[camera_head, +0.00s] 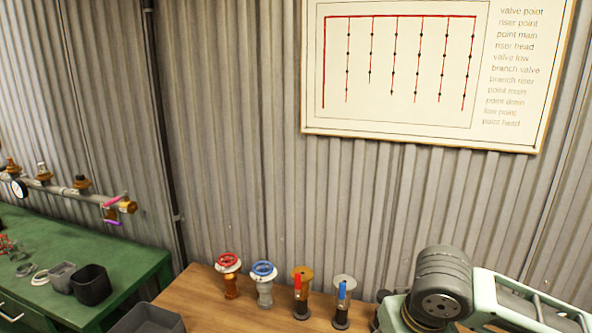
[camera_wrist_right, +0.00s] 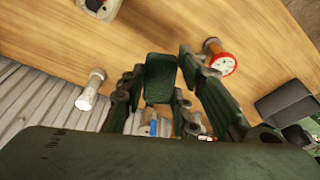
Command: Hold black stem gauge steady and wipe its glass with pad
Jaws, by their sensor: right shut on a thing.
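My right gripper (camera_wrist_right: 158,90) shows in the wrist view, its dark green fingers closed around a dark green block (camera_wrist_right: 160,78) that looks like the pad. How firmly the fingers touch it is partly hidden. In the head view only my right arm shows at the bottom right; its gripper is out of frame. A round gauge with a white dial (camera_head: 18,188) sits on the pipe at the far left. My left gripper is in neither view.
The green bench (camera_head: 125,262) holds a black bin (camera_head: 91,284).

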